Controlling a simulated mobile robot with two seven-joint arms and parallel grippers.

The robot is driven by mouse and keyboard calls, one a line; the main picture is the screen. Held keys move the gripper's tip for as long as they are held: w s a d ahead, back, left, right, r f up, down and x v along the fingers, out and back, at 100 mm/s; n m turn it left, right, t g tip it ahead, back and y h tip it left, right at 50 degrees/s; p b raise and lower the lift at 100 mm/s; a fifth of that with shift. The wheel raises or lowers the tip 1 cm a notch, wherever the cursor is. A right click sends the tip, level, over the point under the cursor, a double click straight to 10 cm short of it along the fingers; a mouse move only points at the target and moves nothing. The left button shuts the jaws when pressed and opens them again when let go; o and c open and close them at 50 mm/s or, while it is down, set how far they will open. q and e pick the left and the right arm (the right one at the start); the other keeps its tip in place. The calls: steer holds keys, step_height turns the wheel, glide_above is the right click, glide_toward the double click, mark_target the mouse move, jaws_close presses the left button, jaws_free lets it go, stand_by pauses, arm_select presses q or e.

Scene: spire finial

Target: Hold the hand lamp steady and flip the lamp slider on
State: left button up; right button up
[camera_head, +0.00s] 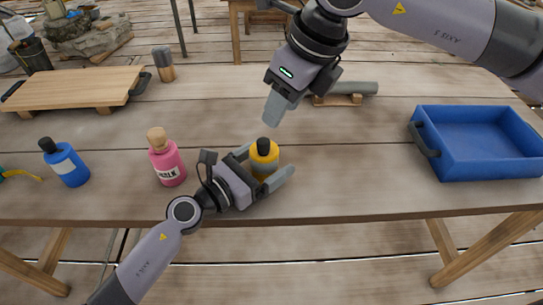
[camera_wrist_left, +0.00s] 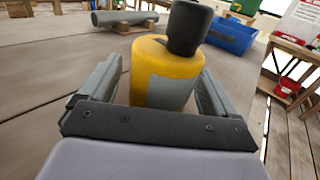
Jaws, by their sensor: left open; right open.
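A grey cylinder (camera_head: 352,88), which looks like the hand lamp, lies on a small wooden rest (camera_head: 337,99) towards the back of the table. It also shows in the left wrist view (camera_wrist_left: 120,17). I cannot make out a slider on it. My right gripper (camera_head: 275,108) hangs above the table to the left of the cylinder, open and apart from it. My left gripper (camera_head: 268,163) is low at the front edge, open around a yellow bottle with a black cap (camera_head: 264,152). The bottle stands between its fingers in the left wrist view (camera_wrist_left: 160,70), with gaps at the sides.
A pink bottle (camera_head: 168,165) and a blue bottle (camera_head: 68,166) stand to the left. A blue tray (camera_head: 485,170) sits at the right. A wooden board (camera_head: 75,87) and a grey-topped jar (camera_head: 163,65) are at the back left. The table between bottle and tray is clear.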

arm_select(q)
steer(key=shift+w+d, duration=0.45)
steer(key=shift+d, duration=0.15)
steer(key=shift+c, duration=0.4)
steer(key=c, duration=1)
steer(key=shift+c, duration=0.4)
arm_select(e)
steer(key=c, duration=0.7)
steer(key=shift+s+m, duration=0.1)
steer(key=shift+m, duration=0.2)
jaws_close()
steer(key=s+d+m+y, duration=0.2)
steer(key=d+m, duration=0.2)
steer(key=m, duration=0.6)
steer(key=s+d+f+m+g+y, duration=0.1)
steer(key=d+m, duration=0.3)
steer(key=m, duration=0.7)
steer(key=shift+s+d+y, duration=0.25)
steer(key=shift+s+y, duration=0.2)
steer(key=shift+y, duration=0.05)
